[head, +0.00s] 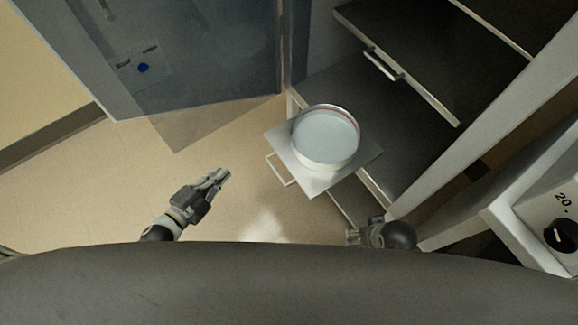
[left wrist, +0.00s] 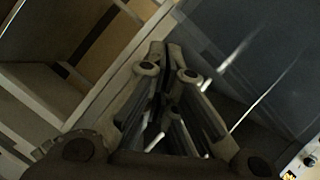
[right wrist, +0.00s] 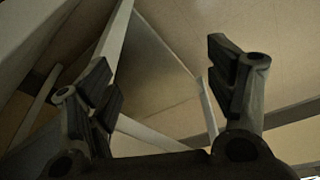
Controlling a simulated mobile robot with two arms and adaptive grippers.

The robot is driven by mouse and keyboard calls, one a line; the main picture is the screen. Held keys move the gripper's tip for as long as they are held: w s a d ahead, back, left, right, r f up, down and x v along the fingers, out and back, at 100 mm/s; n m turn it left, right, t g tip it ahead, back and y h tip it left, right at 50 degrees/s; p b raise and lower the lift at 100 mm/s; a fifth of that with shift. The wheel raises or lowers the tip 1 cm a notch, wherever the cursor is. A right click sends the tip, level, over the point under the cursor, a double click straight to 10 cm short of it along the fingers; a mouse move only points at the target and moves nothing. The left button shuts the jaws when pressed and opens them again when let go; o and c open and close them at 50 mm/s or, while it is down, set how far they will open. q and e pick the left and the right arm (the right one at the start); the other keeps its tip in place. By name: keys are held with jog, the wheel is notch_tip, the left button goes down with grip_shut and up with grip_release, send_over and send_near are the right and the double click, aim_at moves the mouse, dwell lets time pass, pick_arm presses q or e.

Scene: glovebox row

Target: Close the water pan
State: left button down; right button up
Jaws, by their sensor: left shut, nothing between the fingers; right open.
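The water pan (head: 326,136) is a round, light metal pan with a pale surface inside. It sits on a square, light tray (head: 311,182) that sticks out from the dark cabinet, with a white bar handle (head: 282,170) on its left side. My left gripper (head: 219,177) is shut and empty, to the left of the tray and apart from the handle. Its closed fingers also show in the left wrist view (left wrist: 165,62). My right gripper (head: 352,237) is below the tray near the cabinet's corner. In the right wrist view its fingers (right wrist: 165,80) are spread with nothing between them.
Dark cabinet shelves (head: 330,85) lie behind the tray, with a handled dark panel (head: 440,50) above. A grey door (head: 200,60) stands open at the upper left. A unit with a dial (head: 560,236) is at the right. The beige floor (head: 90,190) at left is clear.

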pick_arm(q)
jog(key=d+r+m+h+b, duration=0.2)
jog(key=d+m+h+b, duration=0.2)
jog(key=m, duration=0.1)
jog(key=m+g+h+b, duration=0.3)
jog(key=m, duration=0.3)
send_near(298, 149)
jog(key=x, duration=0.7)
jog(key=shift+w+d+f+b, duration=0.1)
jog(key=shift+w+b, duration=0.05)
jog(key=shift+b, duration=0.15)
pick_arm(e)
jog(key=v, duration=0.6)
jog(key=shift+r+t, duration=0.2)
jog(key=shift+t, duration=0.2)
jog(key=shift+w+d, duration=0.1)
